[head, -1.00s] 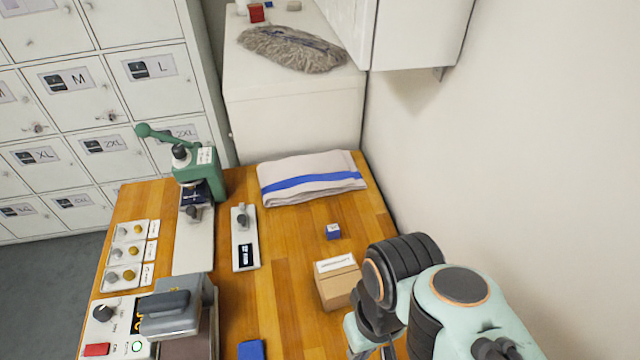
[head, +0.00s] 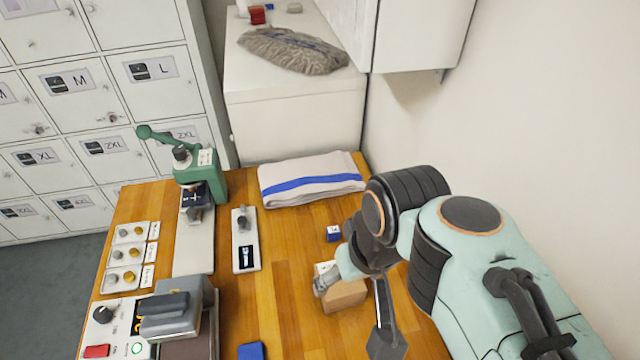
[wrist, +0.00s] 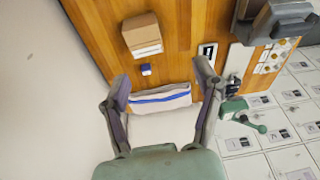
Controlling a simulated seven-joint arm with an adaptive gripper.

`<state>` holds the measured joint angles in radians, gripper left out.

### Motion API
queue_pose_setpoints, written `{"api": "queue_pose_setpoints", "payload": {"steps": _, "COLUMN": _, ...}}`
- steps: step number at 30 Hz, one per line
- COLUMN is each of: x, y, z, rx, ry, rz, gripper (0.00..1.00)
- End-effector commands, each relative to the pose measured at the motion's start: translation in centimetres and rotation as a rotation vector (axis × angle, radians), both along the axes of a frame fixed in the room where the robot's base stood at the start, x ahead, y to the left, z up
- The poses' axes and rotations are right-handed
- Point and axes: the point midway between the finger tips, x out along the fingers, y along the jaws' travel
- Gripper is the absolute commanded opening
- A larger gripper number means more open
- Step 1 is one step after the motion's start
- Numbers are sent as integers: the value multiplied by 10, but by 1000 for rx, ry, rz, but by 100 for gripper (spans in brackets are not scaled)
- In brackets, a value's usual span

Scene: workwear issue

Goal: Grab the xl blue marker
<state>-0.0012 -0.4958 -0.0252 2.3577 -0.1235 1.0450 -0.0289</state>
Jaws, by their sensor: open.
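A small blue block with a white top (head: 333,233) stands on the wooden table between the folded cloth and the cardboard box. It is the likely blue marker, but its lettering is too small to read as XL. It also shows in the wrist view (wrist: 146,69). My gripper (wrist: 162,76) is open and empty, its fingers spread wide. In the wrist view the block appears between the finger lines, apart from both fingers. In the head view my arm hangs over the table's right side and partly covers the box.
The cardboard box (head: 345,296) sits just in front of the block. A folded cloth with a blue stripe (head: 312,180) lies behind it. A green press (head: 203,178) and a switch plate (head: 245,240) stand left. A blue item (head: 251,351) lies at the front. A wall borders the right.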

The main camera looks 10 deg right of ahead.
Motion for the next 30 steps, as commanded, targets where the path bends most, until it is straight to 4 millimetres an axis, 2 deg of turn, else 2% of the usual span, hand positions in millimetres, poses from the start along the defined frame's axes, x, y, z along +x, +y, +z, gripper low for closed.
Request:
{"api": "queue_pose_setpoints", "payload": {"steps": 1, "x": 29, "y": -2, "z": 12, "rx": -1, "ry": -35, "rz": -6, "gripper": 65}}
{"api": "queue_pose_setpoints", "payload": {"steps": 4, "x": 84, "y": -8, "z": 26, "rx": -5, "ry": -81, "rz": -17, "gripper": 65}}
{"api": "queue_pose_setpoints", "payload": {"steps": 8, "x": 157, "y": -17, "z": 20, "rx": -16, "ry": -100, "rz": -36, "gripper": 65}}
{"api": "queue_pose_setpoints", "payload": {"steps": 9, "x": 180, "y": -21, "z": 12, "rx": -20, "ry": -99, "rz": -42, "gripper": 65}}
{"api": "queue_pose_setpoints", "payload": {"steps": 11, "x": 212, "y": -26, "z": -6, "rx": -28, "ry": -87, "rz": -49, "gripper": 65}}
{"api": "queue_pose_setpoints", "payload": {"steps": 12, "x": 231, "y": -30, "z": -21, "rx": -33, "ry": -75, "rz": -53, "gripper": 65}}
{"api": "queue_pose_setpoints", "payload": {"steps": 14, "x": 255, "y": -35, "z": -49, "rx": -41, "ry": -47, "rz": -60, "gripper": 65}}
{"api": "queue_pose_setpoints", "payload": {"steps": 15, "x": 267, "y": -39, "z": -70, "rx": -46, "ry": -23, "rz": -64, "gripper": 65}}
{"api": "queue_pose_setpoints", "payload": {"steps": 19, "x": 285, "y": -47, "z": -138, "rx": -57, "ry": 71, "rz": -74, "gripper": 65}}
{"api": "queue_pose_setpoints", "payload": {"steps": 21, "x": 283, "y": -50, "z": -171, "rx": -60, "ry": 129, "rz": -77, "gripper": 65}}
{"api": "queue_pose_setpoints", "payload": {"steps": 24, "x": 271, "y": -52, "z": -206, "rx": -61, "ry": 201, "rz": -79, "gripper": 65}}
{"api": "queue_pose_setpoints", "payload": {"steps": 30, "x": 264, "y": -53, "z": -237, "rx": -60, "ry": 240, "rz": -81, "gripper": 65}}
